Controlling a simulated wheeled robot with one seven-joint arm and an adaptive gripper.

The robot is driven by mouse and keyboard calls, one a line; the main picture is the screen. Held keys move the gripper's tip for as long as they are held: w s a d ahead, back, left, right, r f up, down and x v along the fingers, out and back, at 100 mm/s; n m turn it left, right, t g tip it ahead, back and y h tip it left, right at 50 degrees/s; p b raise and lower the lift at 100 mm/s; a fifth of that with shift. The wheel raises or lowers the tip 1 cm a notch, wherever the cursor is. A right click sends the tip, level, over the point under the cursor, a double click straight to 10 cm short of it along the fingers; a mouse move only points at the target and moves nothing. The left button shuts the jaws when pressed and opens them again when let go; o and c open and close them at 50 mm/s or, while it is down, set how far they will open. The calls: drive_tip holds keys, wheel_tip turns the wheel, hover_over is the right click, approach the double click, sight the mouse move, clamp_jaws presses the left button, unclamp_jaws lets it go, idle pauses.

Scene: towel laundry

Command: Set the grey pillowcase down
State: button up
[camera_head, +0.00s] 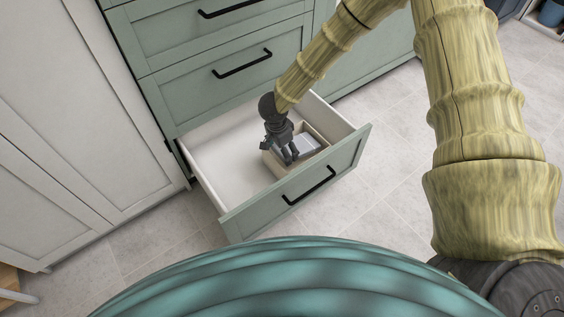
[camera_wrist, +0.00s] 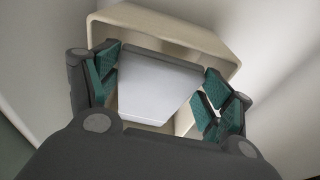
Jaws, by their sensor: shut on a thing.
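The grey pillowcase (camera_wrist: 157,84) is a flat, pale grey folded piece between the finger pads of my gripper (camera_wrist: 160,88) in the wrist view. My gripper (camera_head: 291,155) is shut on it. In the head view the pillowcase (camera_head: 306,146) shows beside the fingers, within the outline of a beige open box (camera_head: 317,163). The box stands in the open bottom drawer (camera_head: 226,164). In the wrist view the box (camera_wrist: 165,22) surrounds the far side of the pillowcase. I cannot tell whether the pillowcase touches the box floor.
The drawer's left part is empty. Its green front (camera_head: 300,188) with a black handle faces the floor (camera_head: 390,190). Closed green drawers (camera_head: 220,55) rise behind it, and a white cabinet (camera_head: 75,110) stands at the left.

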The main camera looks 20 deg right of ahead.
drive_tip(key=shift+f+b, duration=1.05)
drive_tip(key=shift+f, duration=1.8)
drive_tip(key=o, duration=0.8)
drive_tip(key=r+p, duration=0.1)
drive_tip(key=r, duration=0.3)
drive_tip(key=a+r+p, duration=0.1)
drive_tip(key=r+p, duration=0.1)
drive_tip(key=r, duration=0.2)
drive_tip(key=r+p, duration=0.2)
drive_tip(key=r, duration=0.2)
drive_tip(key=shift+s+a, duration=0.3)
